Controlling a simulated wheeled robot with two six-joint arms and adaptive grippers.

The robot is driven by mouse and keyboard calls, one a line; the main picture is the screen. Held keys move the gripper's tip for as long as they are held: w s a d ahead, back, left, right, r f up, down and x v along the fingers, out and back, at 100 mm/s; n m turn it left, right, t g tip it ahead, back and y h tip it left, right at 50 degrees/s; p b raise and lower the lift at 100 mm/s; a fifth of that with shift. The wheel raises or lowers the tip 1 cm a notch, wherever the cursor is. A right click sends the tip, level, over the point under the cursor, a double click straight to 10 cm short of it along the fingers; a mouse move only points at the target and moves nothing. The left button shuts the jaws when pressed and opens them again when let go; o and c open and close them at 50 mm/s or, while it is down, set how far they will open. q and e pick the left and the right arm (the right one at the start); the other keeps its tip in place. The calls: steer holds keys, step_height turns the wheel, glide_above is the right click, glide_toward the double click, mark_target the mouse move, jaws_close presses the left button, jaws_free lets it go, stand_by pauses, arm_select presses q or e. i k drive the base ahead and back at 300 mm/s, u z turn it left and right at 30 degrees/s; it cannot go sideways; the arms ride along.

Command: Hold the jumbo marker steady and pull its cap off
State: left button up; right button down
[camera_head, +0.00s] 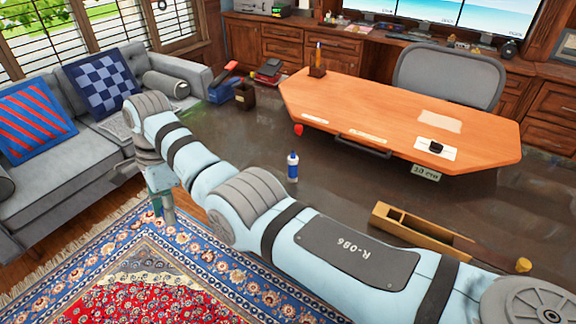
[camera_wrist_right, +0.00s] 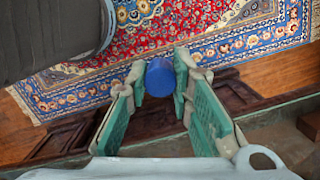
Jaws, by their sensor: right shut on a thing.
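My right arm reaches in from the lower right of the head view, and its gripper (camera_head: 162,200) points down over the rug at the left. In the right wrist view, the green-padded fingers (camera_wrist_right: 160,82) are shut on a blue cylinder (camera_wrist_right: 160,77), which looks like the marker's cap. Its round end shows; whether a barrel is attached is hidden. A small upright white and blue item (camera_head: 292,167) stands on the dark surface at the middle of the head view, apart from the gripper. It may be the marker's body, but it is too small to tell. My left gripper is out of view.
The dark glossy surface (camera_head: 340,190) has free room around the white and blue item. A wooden open box (camera_head: 420,228) lies at right. An orange wooden top (camera_head: 365,105) with papers is behind. A grey sofa (camera_head: 45,197) and patterned rug (camera_head: 130,275) are at left.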

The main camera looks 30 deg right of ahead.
mark_target(293, 160)
steer(key=z, duration=0.05)
steer(key=i, duration=0.85)
steer(key=z, duration=1)
steer(key=i, duration=0.45)
steer(key=z, duration=0.55)
